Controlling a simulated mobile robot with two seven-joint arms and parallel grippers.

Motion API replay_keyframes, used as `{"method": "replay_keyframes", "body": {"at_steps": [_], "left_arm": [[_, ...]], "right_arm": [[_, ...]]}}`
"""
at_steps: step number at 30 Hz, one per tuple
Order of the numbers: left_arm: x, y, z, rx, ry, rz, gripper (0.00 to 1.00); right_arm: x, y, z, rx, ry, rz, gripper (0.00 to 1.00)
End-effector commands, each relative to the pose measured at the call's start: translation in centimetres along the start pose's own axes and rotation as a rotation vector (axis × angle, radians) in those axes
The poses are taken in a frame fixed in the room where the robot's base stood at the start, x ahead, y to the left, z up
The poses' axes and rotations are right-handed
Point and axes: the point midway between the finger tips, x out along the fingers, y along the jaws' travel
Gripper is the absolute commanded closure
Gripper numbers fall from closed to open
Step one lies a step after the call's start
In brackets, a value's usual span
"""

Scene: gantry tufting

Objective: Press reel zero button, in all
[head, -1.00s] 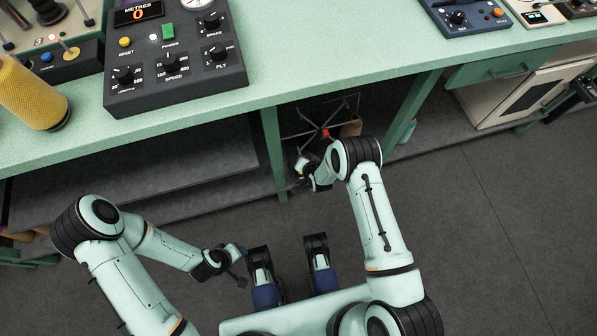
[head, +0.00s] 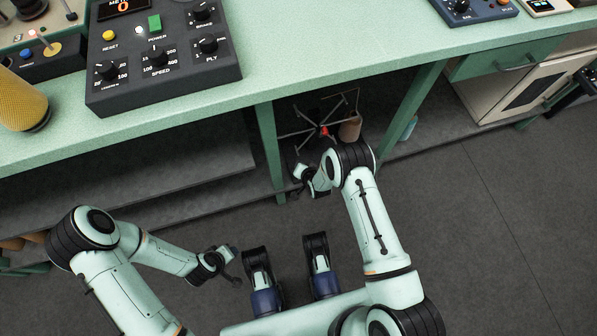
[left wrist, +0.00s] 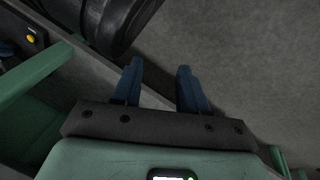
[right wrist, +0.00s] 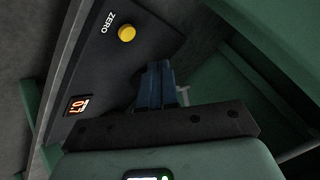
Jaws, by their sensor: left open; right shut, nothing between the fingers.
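In the right wrist view a yellow button (right wrist: 126,33) sits on a dark panel (right wrist: 100,65) beside the label ZERO. A small lit red display (right wrist: 77,104) is lower on that panel. My right gripper (right wrist: 161,68) is shut and empty, its fingertips right of and below the button, apart from it in the picture. In the head view my right gripper (head: 297,188) is low by the bench leg; the ZERO button cannot be made out there. My left gripper (left wrist: 161,72) is open and empty; in the head view it hangs over the floor (head: 232,272).
A spoked reel stand with a red hub (head: 324,131) stands under the green bench (head: 340,60). A bench leg (head: 270,150) is close to my right gripper. A console (head: 165,75) with a yellow RESET button (head: 109,35) is on the bench. Open floor (head: 480,230) lies at right.

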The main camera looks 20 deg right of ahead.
Motion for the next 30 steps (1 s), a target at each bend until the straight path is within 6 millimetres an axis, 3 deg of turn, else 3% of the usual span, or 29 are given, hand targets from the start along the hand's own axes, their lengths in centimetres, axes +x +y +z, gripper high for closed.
{"method": "replay_keyframes", "body": {"at_steps": [1, 12, 30], "left_arm": [[1.0, -0.6, 0.1, -0.005, -0.003, -0.009, 0.57], [2.8, -3.2, 3.6, -0.034, -0.117, -0.057, 0.57], [2.9, -3.5, 4.0, -0.038, -0.131, -0.063, 0.57]], "right_arm": [[0.9, 0.5, 0.6, -0.001, -0.001, 0.000, 1.00], [2.2, 1.6, 1.6, 0.000, 0.000, -0.001, 1.00], [2.3, 1.6, 1.6, 0.000, 0.000, -0.001, 1.00]]}}
